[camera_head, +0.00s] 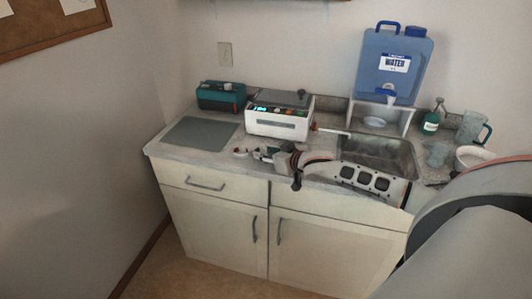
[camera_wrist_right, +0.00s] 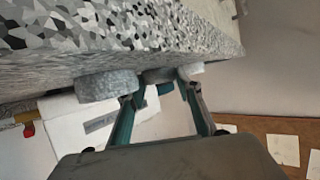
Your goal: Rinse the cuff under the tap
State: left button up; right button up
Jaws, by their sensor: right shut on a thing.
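My right gripper (camera_head: 262,154) reaches in from the right, low over the front of the counter. Another grey rounded piece (camera_wrist_right: 107,86) is beside the left finger. In the head view small pale and reddish pieces (camera_head: 241,152) show by the fingertips. The blue water container (camera_head: 402,62) has a white tap (camera_head: 391,98) low on its front. The sink (camera_head: 372,150) is to the right of the gripper, partly behind my arm.
A white device (camera_head: 280,118) with buttons and a teal box (camera_head: 221,96) stand at the back. A grey mat (camera_head: 200,133) lies left. A green bottle (camera_head: 431,122), a jug (camera_head: 470,127) and a white bowl (camera_head: 472,157) crowd the right. The counter's front edge is close to the gripper.

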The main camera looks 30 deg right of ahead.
jog(key=o, duration=1)
jog(key=shift+f+b, duration=0.1)
jog(key=shift+b, duration=0.35)
jog(key=v, duration=0.5)
jog(key=shift+s+a, duration=0.25)
jog(key=shift+s, duration=0.2)
jog(key=shift+v, duration=1)
